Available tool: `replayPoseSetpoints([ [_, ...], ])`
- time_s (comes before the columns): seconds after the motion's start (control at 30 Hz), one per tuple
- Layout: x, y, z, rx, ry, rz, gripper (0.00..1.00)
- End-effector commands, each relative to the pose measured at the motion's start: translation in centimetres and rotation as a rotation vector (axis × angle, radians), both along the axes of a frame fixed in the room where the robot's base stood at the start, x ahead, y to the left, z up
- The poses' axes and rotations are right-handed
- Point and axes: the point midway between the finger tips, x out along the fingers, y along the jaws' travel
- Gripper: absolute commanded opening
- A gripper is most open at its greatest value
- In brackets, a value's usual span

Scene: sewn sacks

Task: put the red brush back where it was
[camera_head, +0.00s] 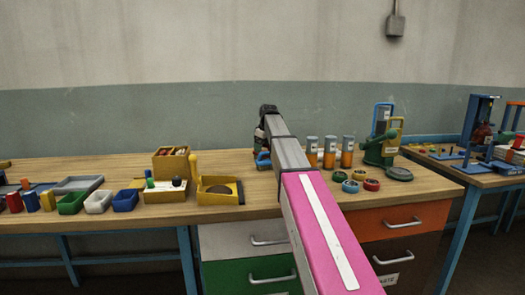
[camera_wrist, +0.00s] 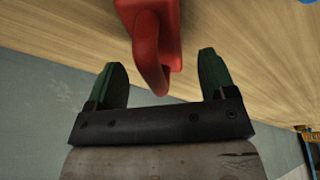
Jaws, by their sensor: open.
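In the wrist view a red object (camera_wrist: 152,40), which looks like the red brush, has a thick body at the top and a curved handle reaching down between the fingers. My gripper (camera_wrist: 161,60) is open, with one dark green finger on each side of the handle. I see gaps on both sides, so the fingers do not grip it. In the head view my arm reaches over the workbench (camera_head: 225,222), and its far end hides the gripper and the red brush.
A blue item (camera_head: 263,160) shows beside my arm. Orange-filled cylinders (camera_head: 329,152) and several coloured rings (camera_head: 350,186) are right of it. A yellow box (camera_head: 171,164), a yellow tray (camera_head: 219,196) and small bins (camera_head: 98,201) stand left. A green stand (camera_head: 388,143) is at the right.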

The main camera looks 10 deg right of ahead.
Motion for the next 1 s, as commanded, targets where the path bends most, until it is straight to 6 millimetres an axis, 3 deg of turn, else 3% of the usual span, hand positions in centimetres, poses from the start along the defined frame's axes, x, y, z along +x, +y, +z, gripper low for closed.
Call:
replayPoseSetpoints([
  [0.3, -1.5, -0.7, 6.2, 0.001, -0.002, 0.000, 0.77],
  [0.5, -2.2, -0.9, 8.7, 0.001, -0.001, 0.000, 0.77],
  [1.0, -2.4, -1.0, 9.5, 0.000, 0.000, 0.000, 0.77],
])
